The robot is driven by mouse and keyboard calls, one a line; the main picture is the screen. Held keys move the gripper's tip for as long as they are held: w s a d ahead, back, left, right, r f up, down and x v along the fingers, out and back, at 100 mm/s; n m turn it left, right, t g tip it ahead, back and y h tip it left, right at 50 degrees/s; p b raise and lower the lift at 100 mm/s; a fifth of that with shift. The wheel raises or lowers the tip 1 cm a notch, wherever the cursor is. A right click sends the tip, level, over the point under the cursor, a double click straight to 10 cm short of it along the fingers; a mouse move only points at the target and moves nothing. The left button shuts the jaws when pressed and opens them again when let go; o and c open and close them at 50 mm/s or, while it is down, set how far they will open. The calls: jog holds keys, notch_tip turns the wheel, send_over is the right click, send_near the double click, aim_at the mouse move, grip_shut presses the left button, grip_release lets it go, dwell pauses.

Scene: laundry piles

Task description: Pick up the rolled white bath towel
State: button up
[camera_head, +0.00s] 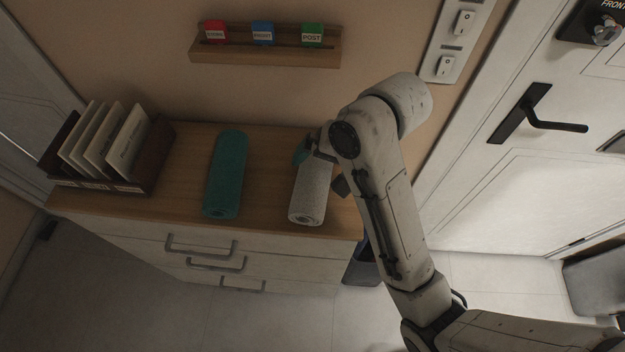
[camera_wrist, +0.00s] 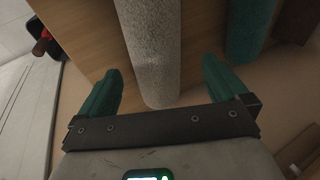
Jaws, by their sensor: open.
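The rolled white bath towel (camera_head: 308,190) lies on the wooden dresser top (camera_head: 268,190), near its right end. Its far part is hidden behind my gripper in the head view. In the wrist view the towel (camera_wrist: 152,45) runs in from the top, and its near end reaches between my two fingers. My gripper (camera_wrist: 162,85) is open, with one teal finger on each side of the towel and gaps on both sides. In the head view my gripper (camera_head: 310,150) is at the towel's far end. I cannot tell its exact height over the towel.
A teal rolled towel (camera_head: 226,175) lies to the left. A letter rack (camera_head: 150,160) with several envelopes stands at the dresser's left end. A wall shelf (camera_head: 265,50) with red, blue and green blocks hangs behind. A door (camera_head: 530,170) is on the right.

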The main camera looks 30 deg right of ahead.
aim_at(320, 172)
jog(key=x, duration=0.3)
jog(key=shift+s+f, duration=0.2)
jog(key=shift+f, duration=0.15)
jog(key=shift+w+a+f, duration=0.2)
jog(key=shift+w+f, duration=0.05)
jog(key=shift+f, duration=0.35)
jog(key=c, duration=1.2)
